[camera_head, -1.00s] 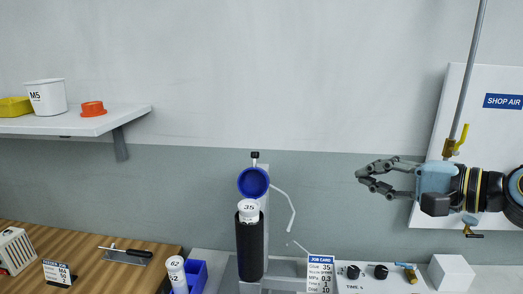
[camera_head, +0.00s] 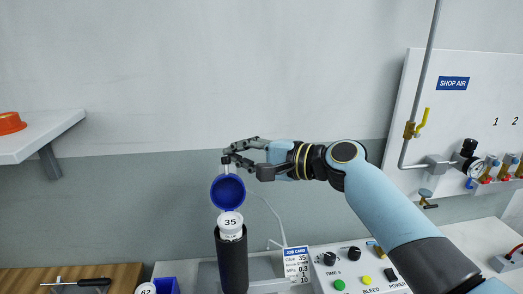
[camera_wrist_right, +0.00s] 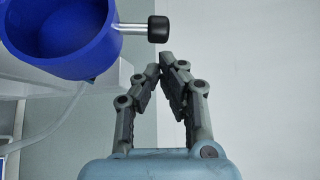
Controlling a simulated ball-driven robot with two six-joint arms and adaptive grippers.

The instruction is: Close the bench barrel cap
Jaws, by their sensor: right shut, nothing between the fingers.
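The blue barrel cap (camera_head: 228,192) stands open, tipped up above the black barrel (camera_head: 233,262), with its hollow side facing me. A white piece marked 35 (camera_head: 230,224) sits in the barrel's top. The cap's short metal stem ends in a black knob (camera_head: 226,160). My right gripper (camera_head: 229,153) is at the knob in the head view. In the right wrist view the fingertips (camera_wrist_right: 167,62) are nearly together and empty, apart from the knob (camera_wrist_right: 158,29), with the blue cap (camera_wrist_right: 62,35) to the left. My left gripper is not in view.
A job card (camera_head: 297,264) and a control panel (camera_head: 350,272) with knobs and buttons stand right of the barrel. A shop air board (camera_head: 430,130) with valves is on the right wall.

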